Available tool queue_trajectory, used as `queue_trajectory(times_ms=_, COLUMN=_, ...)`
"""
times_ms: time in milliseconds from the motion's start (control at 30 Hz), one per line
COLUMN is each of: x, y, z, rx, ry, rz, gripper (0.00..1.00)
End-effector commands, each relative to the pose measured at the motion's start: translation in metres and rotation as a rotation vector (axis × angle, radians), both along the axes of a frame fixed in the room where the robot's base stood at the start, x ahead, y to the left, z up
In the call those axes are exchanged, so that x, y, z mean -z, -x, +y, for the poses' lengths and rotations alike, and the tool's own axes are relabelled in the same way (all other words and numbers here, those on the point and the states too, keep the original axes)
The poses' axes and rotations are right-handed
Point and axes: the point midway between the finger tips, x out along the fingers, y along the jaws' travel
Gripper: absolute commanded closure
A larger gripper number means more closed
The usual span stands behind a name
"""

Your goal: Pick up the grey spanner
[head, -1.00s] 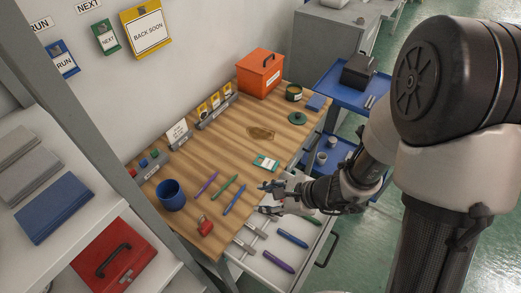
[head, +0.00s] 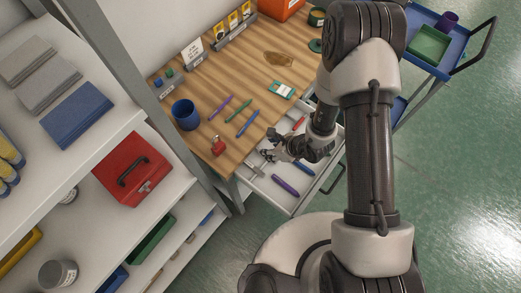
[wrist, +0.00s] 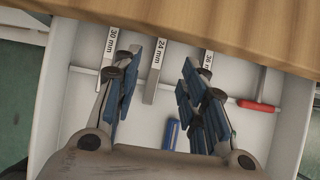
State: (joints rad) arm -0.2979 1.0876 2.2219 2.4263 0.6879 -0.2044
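A grey spanner (wrist: 150,90) lies in the open white drawer (wrist: 75,105), beside a label reading 24 mm (wrist: 158,57). Grey pieces show at the drawer's left in the head view (head: 257,172), partly hidden by my arm. My gripper (wrist: 160,66) is open, with one blue-padded finger on each side of the spanner in the wrist view. Nothing is held between the fingers. I cannot tell how far above the spanner they are. Two more labelled strips lie left and right, partly behind the fingers. The gripper also shows over the drawer in the head view (head: 271,145).
The wooden worktop edge (wrist: 200,18) runs close beyond the fingertips. A red-handled tool (wrist: 257,106) and a blue item (wrist: 173,130) lie in the drawer. A purple pen (head: 286,185) lies near its front. A blue cup (head: 186,116) and markers stand or lie on the worktop.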

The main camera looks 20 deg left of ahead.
Motion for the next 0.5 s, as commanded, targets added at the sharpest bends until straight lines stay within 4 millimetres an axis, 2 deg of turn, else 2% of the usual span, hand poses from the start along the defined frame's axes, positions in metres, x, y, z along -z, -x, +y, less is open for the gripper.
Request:
queue_trajectory(times_ms=233, x=0.016, y=-0.003, z=0.009, rx=-0.001, ry=0.0, rz=0.001, gripper=0.61)
queue_trajectory(times_ms=500, x=0.049, y=-0.01, z=0.028, rx=-0.001, ry=0.0, rz=0.0, gripper=0.61)
